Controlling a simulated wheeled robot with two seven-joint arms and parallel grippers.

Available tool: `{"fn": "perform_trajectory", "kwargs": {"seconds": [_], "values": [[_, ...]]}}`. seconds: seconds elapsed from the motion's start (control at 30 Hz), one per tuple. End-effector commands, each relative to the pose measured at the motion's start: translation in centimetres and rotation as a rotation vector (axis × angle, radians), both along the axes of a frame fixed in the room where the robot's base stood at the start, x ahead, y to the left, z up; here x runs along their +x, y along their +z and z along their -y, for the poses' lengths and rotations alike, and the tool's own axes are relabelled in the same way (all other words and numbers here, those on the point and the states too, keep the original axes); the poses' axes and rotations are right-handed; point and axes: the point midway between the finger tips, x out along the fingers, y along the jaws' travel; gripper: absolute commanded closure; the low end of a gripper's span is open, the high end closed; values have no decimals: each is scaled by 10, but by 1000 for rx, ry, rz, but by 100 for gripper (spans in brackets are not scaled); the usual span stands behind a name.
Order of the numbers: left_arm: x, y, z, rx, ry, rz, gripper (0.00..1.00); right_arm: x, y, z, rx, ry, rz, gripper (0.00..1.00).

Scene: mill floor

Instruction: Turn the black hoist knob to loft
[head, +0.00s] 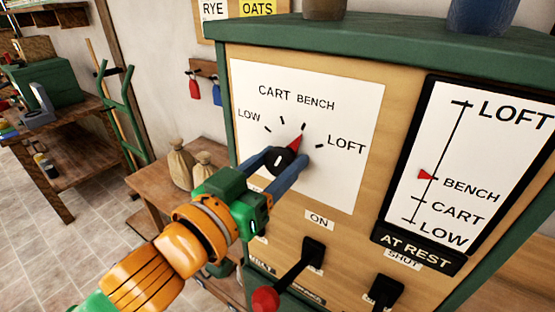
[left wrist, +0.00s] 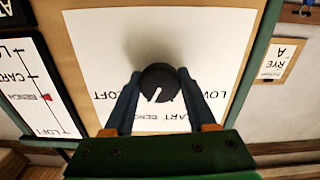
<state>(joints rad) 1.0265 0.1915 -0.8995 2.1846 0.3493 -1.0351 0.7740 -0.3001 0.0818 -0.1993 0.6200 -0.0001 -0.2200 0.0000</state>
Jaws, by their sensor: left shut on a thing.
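The black hoist knob (head: 279,162) sits on a white dial plate (head: 345,100) marked LOW, CART, BENCH and LOFT. Its red pointer (head: 295,142) points up and right at the third tick, BENCH, short of the LOFT tick. My left gripper (head: 285,168) is shut on the knob, one blue finger on each side. In the left wrist view the round knob (left wrist: 160,84) sits between the fingertips. The hoist gauge (head: 446,170) at the right has its red marker at BENCH, above an AT REST sign (head: 416,247). My right gripper is not in view.
Below the dial a black lever with a red ball end (head: 265,298) sticks out under the ON label. Another black lever (head: 385,291) is at its right, below SHUT. A low table with sacks (head: 181,165) stands left of the cabinet, near my left arm.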

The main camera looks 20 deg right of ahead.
Motion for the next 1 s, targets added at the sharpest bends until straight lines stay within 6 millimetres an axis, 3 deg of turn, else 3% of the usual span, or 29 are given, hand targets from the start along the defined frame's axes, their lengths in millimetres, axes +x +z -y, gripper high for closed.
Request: {"fn": "perform_trajectory", "kwargs": {"seconds": [0.6,1.0], "values": [[0,1,0,279,2,358,99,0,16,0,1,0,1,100],[0,1,0,366,1,471,99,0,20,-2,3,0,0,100]]}}
